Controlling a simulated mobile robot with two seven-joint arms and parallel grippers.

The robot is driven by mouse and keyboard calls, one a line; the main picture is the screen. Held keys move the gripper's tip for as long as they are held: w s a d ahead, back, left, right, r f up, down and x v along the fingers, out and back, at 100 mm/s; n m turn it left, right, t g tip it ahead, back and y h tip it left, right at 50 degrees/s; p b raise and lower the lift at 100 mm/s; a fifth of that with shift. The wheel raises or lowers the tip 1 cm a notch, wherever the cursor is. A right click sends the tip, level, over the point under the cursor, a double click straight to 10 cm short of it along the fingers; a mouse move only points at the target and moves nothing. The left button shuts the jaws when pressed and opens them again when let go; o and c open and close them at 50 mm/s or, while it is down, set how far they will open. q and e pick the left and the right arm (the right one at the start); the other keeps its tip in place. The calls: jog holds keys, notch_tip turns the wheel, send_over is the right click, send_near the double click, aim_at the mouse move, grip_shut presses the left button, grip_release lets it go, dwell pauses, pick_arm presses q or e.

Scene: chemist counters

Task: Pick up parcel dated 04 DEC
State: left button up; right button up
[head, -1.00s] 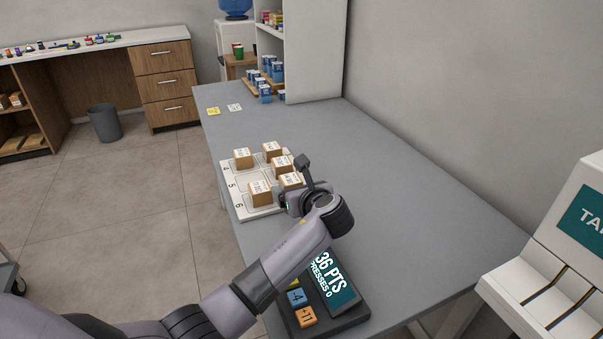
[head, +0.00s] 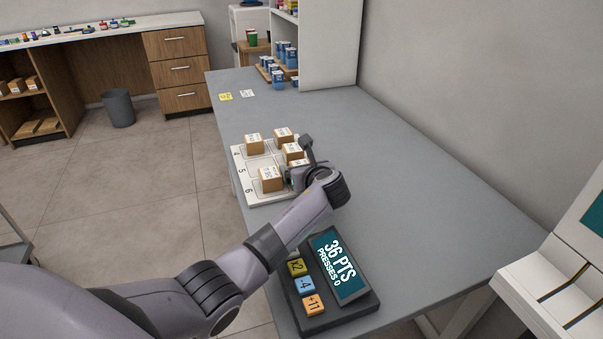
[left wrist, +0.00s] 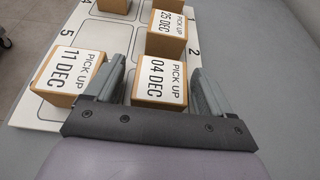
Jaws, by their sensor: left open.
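The parcel dated 04 DEC (left wrist: 162,80) is a small brown box with a white "PICK UP 04 DEC" label. In the left wrist view it sits between the two fingers of my left gripper (left wrist: 165,88), which is open around it, one finger on each side. In the head view this parcel (head: 298,163) is mostly hidden behind my left gripper (head: 296,178). It is on the white numbered tray (head: 242,172). My right gripper is not in view.
The 11 DEC parcel (left wrist: 70,75) sits just left of the left finger. The 25 DEC parcel (left wrist: 167,33) stands behind the 04 DEC one. A points device (head: 340,268) lies nearer on the grey counter (head: 400,185). Counter right of the tray is clear.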

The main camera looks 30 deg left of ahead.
pick_arm(q)
jog(key=c, duration=1.1)
jog(key=shift+r, duration=0.15)
